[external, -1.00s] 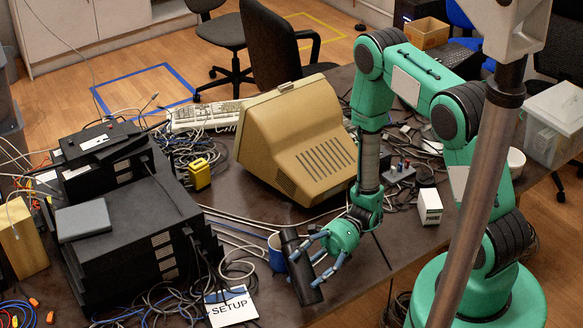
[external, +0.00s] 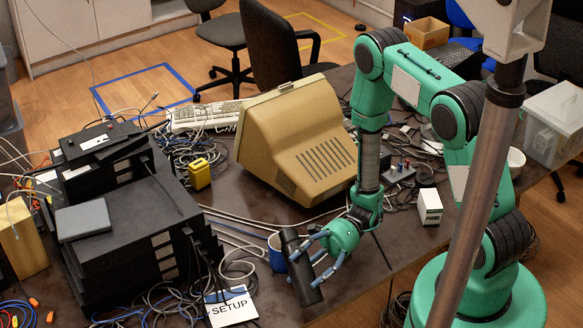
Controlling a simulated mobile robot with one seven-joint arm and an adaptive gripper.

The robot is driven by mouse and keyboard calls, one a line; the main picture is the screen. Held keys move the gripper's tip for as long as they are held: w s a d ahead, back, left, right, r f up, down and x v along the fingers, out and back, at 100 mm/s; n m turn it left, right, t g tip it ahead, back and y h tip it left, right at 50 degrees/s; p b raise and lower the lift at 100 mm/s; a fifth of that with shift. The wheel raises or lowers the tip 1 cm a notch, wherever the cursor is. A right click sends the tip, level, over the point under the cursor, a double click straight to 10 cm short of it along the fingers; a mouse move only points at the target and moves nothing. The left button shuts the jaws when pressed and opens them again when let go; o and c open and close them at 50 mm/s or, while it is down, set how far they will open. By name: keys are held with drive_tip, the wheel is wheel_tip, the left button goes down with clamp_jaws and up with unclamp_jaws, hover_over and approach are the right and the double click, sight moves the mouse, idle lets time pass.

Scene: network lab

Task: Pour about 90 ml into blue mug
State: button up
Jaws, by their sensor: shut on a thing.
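My gripper (external: 317,260) is shut around a dark, black bottle-like container (external: 293,246) near the front edge of the table. The container is tilted slightly, its upper end leaning left. The blue mug (external: 274,252) stands on the table just left of and behind the container, which hides part of it. The mug's inside and any liquid cannot be made out. I cannot tell whether the container touches the mug.
A beige monitor (external: 295,140) stands behind my gripper. Black stacked equipment (external: 130,235) and loose cables lie to the left. A SETUP card (external: 231,307) lies in front of the mug. A small white box (external: 429,206) stands to the right.

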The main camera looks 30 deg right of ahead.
sight(300, 269)
drive_tip(key=shift+r, duration=0.2)
drive_tip(key=shift+w+d+r+n+h+p, duration=0.15)
drive_tip(key=shift+w+r+n+h+p, duration=0.45)
drive_tip(key=shift+n+p, duration=0.5)
drive_tip(key=shift+w+n+t+p, duration=0.15)
drive_tip(key=shift+n+t+p, duration=0.2)
drive_tip(key=shift+n, duration=0.15)
wheel_tip(300, 269, down, 3)
drive_tip(key=shift+r+n+t+h+b, duration=0.1)
drive_tip(key=shift+n+t+h+b, duration=0.6)
drive_tip(key=shift+n, duration=0.5)
drive_tip(key=shift+n+t+h, duration=0.35)
drive_tip(key=shift+n+h, duration=0.05)
drive_tip(key=shift+n, duration=0.3)
drive_tip(key=shift+w+d+f+n+t+b, duration=0.1)
drive_tip(key=shift+w+f+n+t+b, duration=0.25)
drive_tip(key=shift+n+b, duration=0.4)
